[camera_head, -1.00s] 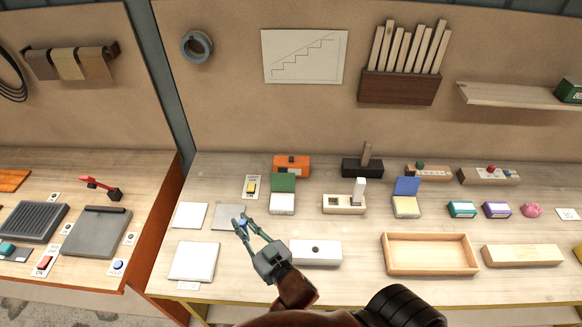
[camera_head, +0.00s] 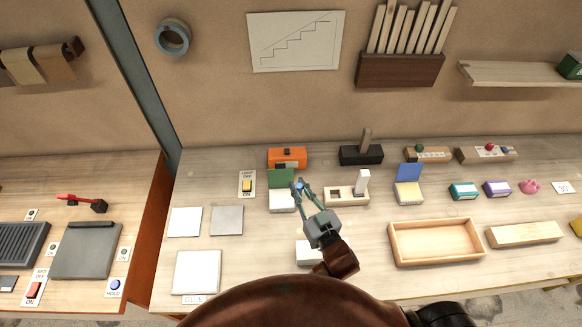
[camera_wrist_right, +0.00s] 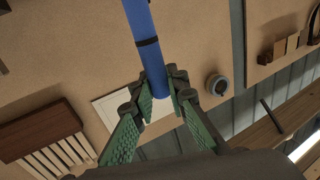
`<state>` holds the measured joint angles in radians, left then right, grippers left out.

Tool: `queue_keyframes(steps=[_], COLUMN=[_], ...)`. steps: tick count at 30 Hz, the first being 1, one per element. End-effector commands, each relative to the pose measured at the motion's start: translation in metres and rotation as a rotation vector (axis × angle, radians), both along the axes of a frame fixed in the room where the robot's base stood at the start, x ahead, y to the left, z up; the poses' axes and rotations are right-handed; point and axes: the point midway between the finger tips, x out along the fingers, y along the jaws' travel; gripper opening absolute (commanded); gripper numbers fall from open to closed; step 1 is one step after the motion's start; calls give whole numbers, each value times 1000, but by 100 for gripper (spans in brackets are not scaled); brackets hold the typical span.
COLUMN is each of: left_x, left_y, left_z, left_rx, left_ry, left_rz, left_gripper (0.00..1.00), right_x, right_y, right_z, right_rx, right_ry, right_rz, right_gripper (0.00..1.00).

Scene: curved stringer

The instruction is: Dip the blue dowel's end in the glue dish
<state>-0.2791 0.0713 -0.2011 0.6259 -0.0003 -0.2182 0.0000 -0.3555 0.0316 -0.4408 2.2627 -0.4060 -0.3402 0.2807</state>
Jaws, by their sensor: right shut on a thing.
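The blue dowel, a plain blue rod with a black band, fills the top of the right wrist view (camera_wrist_right: 143,35). Its far end runs out of that frame. My right gripper (camera_wrist_right: 160,92) is shut on it, with green pads on both sides. In the head view my right gripper (camera_head: 301,187) is beside the right edge of a white box with a raised green lid (camera_head: 281,203). Only a small blue spot of the dowel shows there. I cannot tell which container is the glue dish; a similar box with a blue lid (camera_head: 408,193) stands farther right. My left gripper is not in view.
A slotted wooden block with a white upright piece (camera_head: 345,197) stands just right of my gripper. An orange box (camera_head: 288,157) and a black block (camera_head: 361,155) are behind. Pale tiles (camera_head: 198,272) lie left, and a wooden tray (camera_head: 435,260) right.

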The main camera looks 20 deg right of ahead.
Motion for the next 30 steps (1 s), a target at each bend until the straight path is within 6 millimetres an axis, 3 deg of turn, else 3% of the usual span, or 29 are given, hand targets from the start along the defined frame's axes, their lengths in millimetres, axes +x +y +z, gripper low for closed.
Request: queue_keyframes(steps=[3,6,11,15,21,30], left_x=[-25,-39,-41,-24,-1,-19], left_y=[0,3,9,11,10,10], left_z=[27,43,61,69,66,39], left_rx=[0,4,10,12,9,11], left_ry=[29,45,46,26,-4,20], left_rz=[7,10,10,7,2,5], left_gripper=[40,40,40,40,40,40], right_x=[27,47,76,93,98,98], right_y=[41,55,51,40,37,38], right_z=[-4,-16,-32,-38,-47,-74], right_rx=[-13,-17,-17,-15,-10,-10], right_ry=[-11,-8,5,12,16,16], right_rz=[180,287,373,394,398,398], right_gripper=[0,0,0,0,0,0])
